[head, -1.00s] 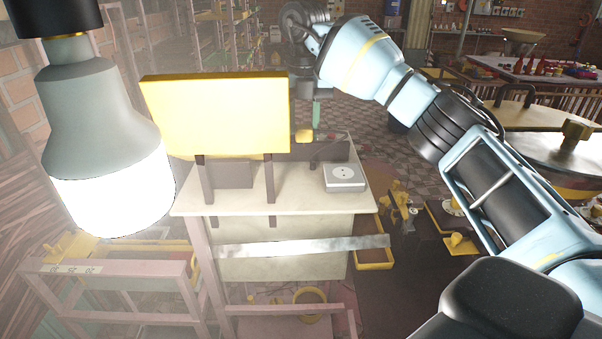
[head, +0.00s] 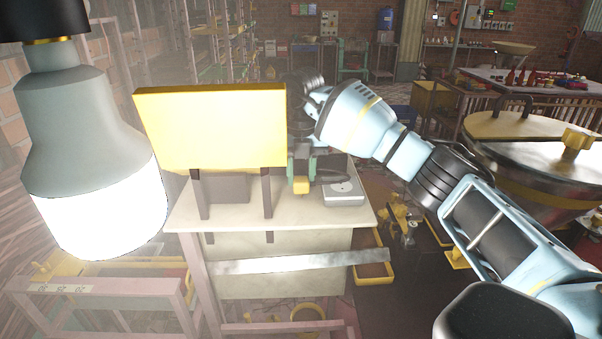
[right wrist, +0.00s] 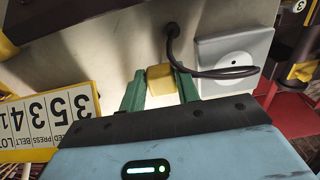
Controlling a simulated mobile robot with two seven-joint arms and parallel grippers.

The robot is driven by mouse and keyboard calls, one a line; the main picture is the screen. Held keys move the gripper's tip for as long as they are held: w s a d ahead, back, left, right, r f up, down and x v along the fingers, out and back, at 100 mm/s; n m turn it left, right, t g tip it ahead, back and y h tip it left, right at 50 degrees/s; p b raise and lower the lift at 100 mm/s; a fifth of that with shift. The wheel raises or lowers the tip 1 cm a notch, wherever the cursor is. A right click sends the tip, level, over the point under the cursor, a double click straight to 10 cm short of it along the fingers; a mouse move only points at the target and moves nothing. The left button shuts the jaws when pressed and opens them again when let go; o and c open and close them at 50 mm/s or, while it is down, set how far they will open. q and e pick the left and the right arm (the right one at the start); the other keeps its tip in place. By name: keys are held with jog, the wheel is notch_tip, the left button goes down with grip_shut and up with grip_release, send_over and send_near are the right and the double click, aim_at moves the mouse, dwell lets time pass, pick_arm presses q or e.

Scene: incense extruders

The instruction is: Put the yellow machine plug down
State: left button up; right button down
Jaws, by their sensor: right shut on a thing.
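The yellow machine plug (head: 301,185) is between the green fingers of my right gripper (head: 302,168), left of the socket box. In the right wrist view the plug (right wrist: 160,76) shows between the fingertips of the right gripper (right wrist: 160,88). The gripper is shut on it, low over the pale tabletop (head: 240,216); I cannot tell whether the plug touches the top. A black cable (right wrist: 205,74) runs from a hole in the tabletop and loops in front of the grey socket box (right wrist: 233,46). The socket box also shows in the head view (head: 343,194). My left gripper is not in view.
A yellow board (head: 210,128) on dark posts stands left of the gripper; its number face (right wrist: 50,122) shows in the right wrist view. A large bright lamp (head: 98,200) hangs at the left. A round metal vessel (head: 540,160) stands at the right. The tabletop's front is clear.

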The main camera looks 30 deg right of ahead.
aim_at(301, 176)
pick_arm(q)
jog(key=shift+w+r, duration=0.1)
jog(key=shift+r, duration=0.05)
pick_arm(e)
jog(key=shift+f, duration=0.5)
jog(key=c, duration=1)
grip_release()
jog(key=shift+r, duration=0.5)
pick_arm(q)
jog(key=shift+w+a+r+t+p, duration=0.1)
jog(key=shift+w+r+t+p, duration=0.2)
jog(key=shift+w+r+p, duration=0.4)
pick_arm(e)
notch_tip(301, 176, up, 12)
jog(key=shift+r, duration=0.1)
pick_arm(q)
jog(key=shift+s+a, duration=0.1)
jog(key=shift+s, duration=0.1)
